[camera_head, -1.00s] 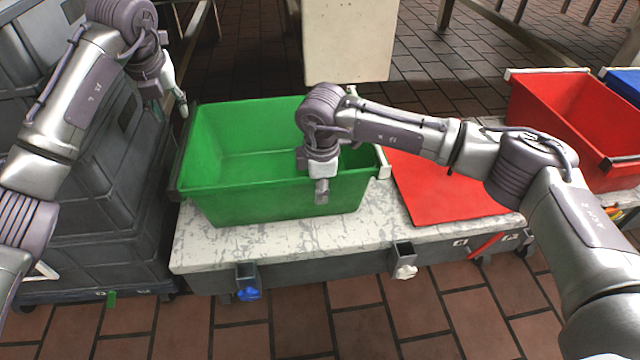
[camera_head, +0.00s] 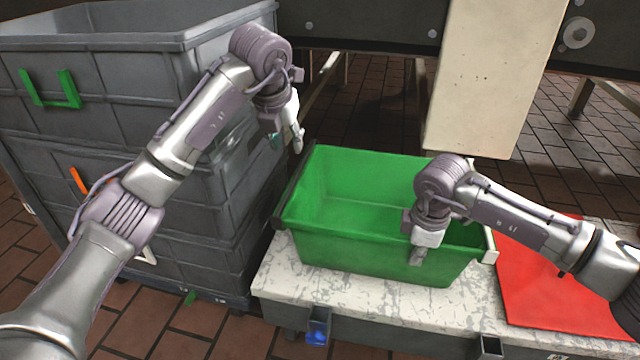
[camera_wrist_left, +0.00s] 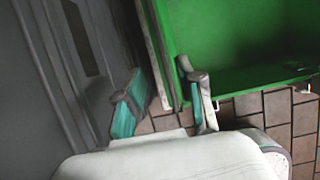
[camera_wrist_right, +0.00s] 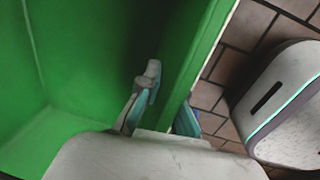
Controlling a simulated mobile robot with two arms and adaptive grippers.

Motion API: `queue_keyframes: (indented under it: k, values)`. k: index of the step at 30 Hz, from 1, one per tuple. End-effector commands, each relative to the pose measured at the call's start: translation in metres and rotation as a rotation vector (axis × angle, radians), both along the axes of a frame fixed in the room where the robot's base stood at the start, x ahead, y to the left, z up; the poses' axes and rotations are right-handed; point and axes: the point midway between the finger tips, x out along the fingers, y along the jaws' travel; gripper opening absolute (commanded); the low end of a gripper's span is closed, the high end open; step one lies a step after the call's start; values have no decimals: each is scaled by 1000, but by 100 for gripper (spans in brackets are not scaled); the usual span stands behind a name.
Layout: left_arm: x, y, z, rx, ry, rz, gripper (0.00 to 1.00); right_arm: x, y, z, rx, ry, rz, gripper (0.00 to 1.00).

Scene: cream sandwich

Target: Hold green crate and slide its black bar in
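The green crate (camera_head: 365,190) stands open on the table. A black bar (camera_head: 294,186) lies along its left end; it also shows in the left wrist view (camera_wrist_left: 158,50). A pale bar (camera_head: 490,254) is at the right end. My left gripper (camera_head: 298,145) is above the crate's back left corner, open and empty. Its fingers (camera_wrist_left: 163,100) lie to either side of the black bar's end in the left wrist view. My right gripper (camera_head: 417,256) is at the front wall, one finger inside and one outside, shut on the rim; the contact (camera_wrist_right: 168,105) is partly hidden.
Grey stacked crates (camera_head: 110,110) stand close to the left of the table. A red panel (camera_head: 555,285) lies on the table (camera_head: 350,312) to the right. A pale post (camera_head: 495,75) rises behind the crate. A blue part (camera_head: 317,333) shows at the table's front edge.

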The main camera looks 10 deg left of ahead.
Motion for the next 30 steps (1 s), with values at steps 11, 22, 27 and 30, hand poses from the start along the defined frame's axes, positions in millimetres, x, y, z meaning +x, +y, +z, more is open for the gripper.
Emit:
queue_keyframes:
  k: [11,22,27,30]
  values:
    - [21,-1,-58,-1,5,-5,38,0,0,1,0,-1,0,0]
    - [42,0,-105,0,2,-4,38,0,0,1,0,-2,0,0]
    - [44,0,-109,1,0,-4,38,0,0,1,0,-2,0,0]
    - [44,0,-109,1,0,-4,38,0,0,1,0,-2,0,0]
